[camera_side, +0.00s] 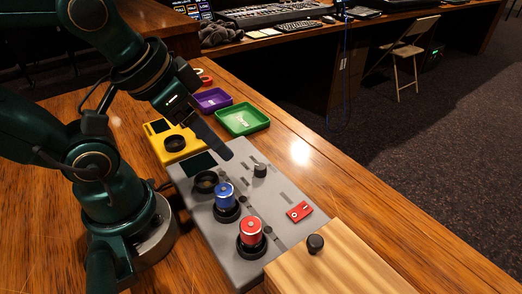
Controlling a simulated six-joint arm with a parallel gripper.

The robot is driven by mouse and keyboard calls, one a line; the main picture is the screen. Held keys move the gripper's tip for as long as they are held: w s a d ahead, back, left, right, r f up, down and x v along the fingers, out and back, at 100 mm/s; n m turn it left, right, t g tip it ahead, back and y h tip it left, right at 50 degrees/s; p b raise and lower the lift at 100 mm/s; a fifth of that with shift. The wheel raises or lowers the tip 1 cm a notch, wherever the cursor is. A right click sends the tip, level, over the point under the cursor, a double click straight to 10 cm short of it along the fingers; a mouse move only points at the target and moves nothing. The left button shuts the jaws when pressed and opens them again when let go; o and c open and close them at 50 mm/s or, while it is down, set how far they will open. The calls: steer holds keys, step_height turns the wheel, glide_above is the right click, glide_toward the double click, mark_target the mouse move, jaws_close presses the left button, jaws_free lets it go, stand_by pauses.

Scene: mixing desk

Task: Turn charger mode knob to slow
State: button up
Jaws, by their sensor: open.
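A grey panel (285,205) lies on the desk in front of my arm. A small knob (260,170) with a dark grip and a pale part beside it stands near the panel's far right edge. A yellow box (186,154) behind the panel carries a black round knob (175,143) and a small dark screen. I cannot read which knob is the charger mode knob, or its setting. My gripper (222,152) is open and empty, pointing down above the panel's back end, left of the small knob and apart from it. Its second finger is not clearly seen.
The panel also holds a blue-capped cylinder (224,194), a red-capped cylinder (250,231), an empty black ring (206,182) and a red switch (299,211). A wooden box (340,265) with a black knob stands in front. Purple (212,100) and green (243,119) trays lie behind.

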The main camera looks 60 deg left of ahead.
steer(key=w+r, duration=0.2)
steer(key=w, duration=0.1)
steer(key=g, duration=0.5)
glide_above(261, 166)
steer(key=shift+m+h, duration=0.3)
steer(key=f, duration=0.8)
steer(key=shift+w+a, duration=0.15)
steer(key=shift+a, duration=0.05)
steer(key=shift+f+g, duration=0.4)
steer(key=shift+f, duration=0.25)
steer(key=shift+d+f, duration=0.1)
steer(key=shift+f, duration=2.05)
jaws_close()
